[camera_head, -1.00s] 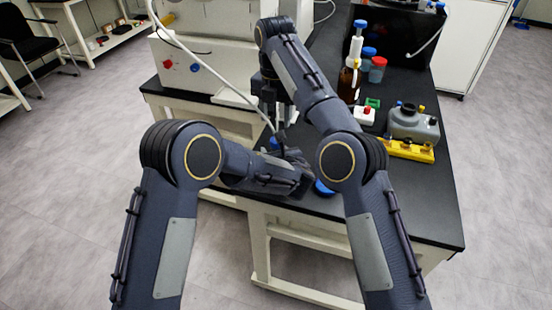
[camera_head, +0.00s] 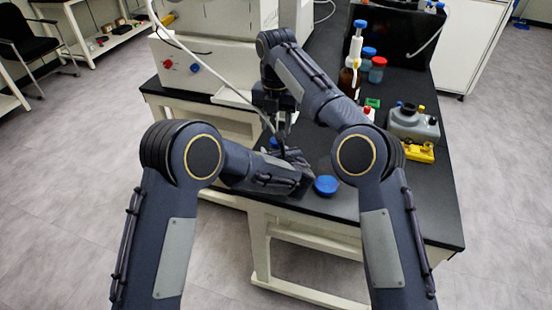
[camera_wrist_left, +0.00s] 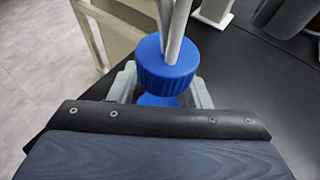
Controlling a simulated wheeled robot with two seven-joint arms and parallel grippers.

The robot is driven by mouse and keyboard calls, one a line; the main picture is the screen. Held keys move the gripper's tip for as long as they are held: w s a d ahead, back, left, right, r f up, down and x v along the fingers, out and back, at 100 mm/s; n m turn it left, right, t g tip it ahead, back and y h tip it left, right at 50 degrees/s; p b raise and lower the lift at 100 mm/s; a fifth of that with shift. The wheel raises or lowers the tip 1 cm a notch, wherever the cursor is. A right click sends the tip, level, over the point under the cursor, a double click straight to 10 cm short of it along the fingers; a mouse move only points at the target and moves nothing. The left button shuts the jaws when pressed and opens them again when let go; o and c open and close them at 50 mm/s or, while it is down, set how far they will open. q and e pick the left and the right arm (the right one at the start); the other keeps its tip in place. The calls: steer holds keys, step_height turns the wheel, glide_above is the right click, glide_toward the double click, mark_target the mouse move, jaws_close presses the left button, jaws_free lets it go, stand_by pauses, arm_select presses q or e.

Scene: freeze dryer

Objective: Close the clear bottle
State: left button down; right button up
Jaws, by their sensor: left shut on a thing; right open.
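In the left wrist view a blue ribbed cap (camera_wrist_left: 167,72) with pale tubes rising from its top stands between my left gripper's grey fingers (camera_wrist_left: 160,88). A second blue part shows just below it. A small blue patch of it shows in the head view (camera_head: 274,143). My left gripper is shut, apparently on the neck of the clear bottle; the bottle's body is hidden. My right gripper (camera_head: 282,128) is open, pointing down just above and behind the left one. A separate blue lid (camera_head: 326,185) lies on the black table right of my left gripper.
A brown bottle with a dispenser (camera_head: 349,80), a red-capped jar (camera_head: 377,70), a grey canister (camera_head: 413,123) and a yellow holder (camera_head: 420,152) stand on the right. A white machine (camera_head: 205,60) stands at the left. The table's front right (camera_head: 400,215) is clear.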

steer(key=shift+f, duration=2.3)
steer(key=c, duration=1)
steer(key=m, duration=0.3)
steer(key=o, duration=1.1)
steer(key=shift+c, duration=0.2)
steer(key=shift+r, duration=0.1)
steer(key=shift+r, duration=2.15)
